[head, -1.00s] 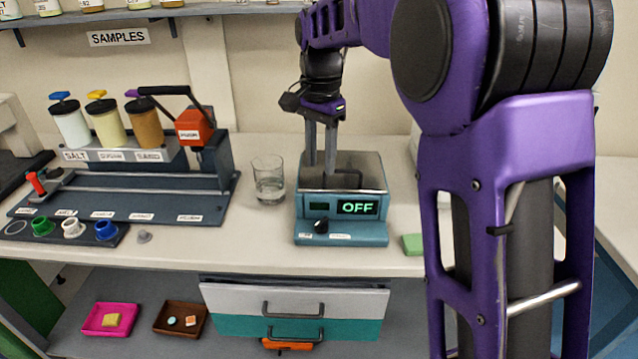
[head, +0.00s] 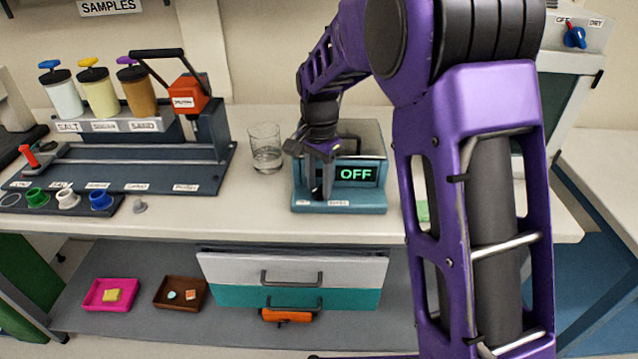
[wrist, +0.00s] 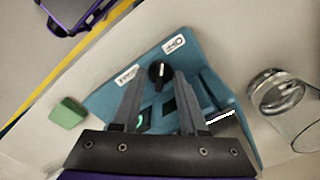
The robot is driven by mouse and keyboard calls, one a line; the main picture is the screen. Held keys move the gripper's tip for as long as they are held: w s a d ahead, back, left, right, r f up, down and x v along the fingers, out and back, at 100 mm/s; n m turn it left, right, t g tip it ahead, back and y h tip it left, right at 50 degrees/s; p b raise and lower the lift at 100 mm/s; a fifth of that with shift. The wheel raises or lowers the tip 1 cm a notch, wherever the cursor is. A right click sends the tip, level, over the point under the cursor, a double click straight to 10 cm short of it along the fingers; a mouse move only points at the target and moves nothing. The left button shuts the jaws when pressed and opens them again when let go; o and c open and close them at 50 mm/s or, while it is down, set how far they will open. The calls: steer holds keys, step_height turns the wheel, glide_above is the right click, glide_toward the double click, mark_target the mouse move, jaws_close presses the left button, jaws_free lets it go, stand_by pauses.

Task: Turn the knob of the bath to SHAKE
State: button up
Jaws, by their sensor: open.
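The bath (head: 370,203) is a teal box with a lit display (head: 356,174) reading OFF, on the bench. In the wrist view its teal base (wrist: 185,75) carries a black knob (wrist: 159,70) with two white labels nearby, seen upside down and too small to read surely. My gripper (head: 318,192) is above the bath's front, pointing down. In the wrist view my gripper (wrist: 158,80) is open, its two fingertips on either side of the knob, with gaps visible. Whether the fingers touch the knob cannot be told.
A glass of water (head: 265,150) stands left of the bath. A green block (head: 422,211), partly behind my arm, lies to the right; it also shows in the wrist view (wrist: 68,113). A rack with jars and an orange-headed press (head: 188,95) stands further left.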

jaws_close()
steer(key=shift+n, duration=0.3)
stand_by(0.3)
steer(key=n+p, duration=0.1)
steer(key=n, duration=0.1)
steer(key=shift+r+n+p, duration=0.15)
steer(key=shift+n+p, duration=0.2)
steer(key=shift+n, duration=0.05)
steer(key=n+p, duration=0.1)
steer(key=n, duration=0.3)
steer(key=shift+p, duration=0.35)
steer(key=n+p, duration=0.1)
steer(key=n, duration=0.3)
steer(key=shift+d+n, duration=0.1)
steer(key=shift+n, duration=0.3)
steer(key=shift+w+n+p, duration=0.1)
steer(key=shift+n+p, duration=0.55)
steer(key=shift+n, duration=1.35)
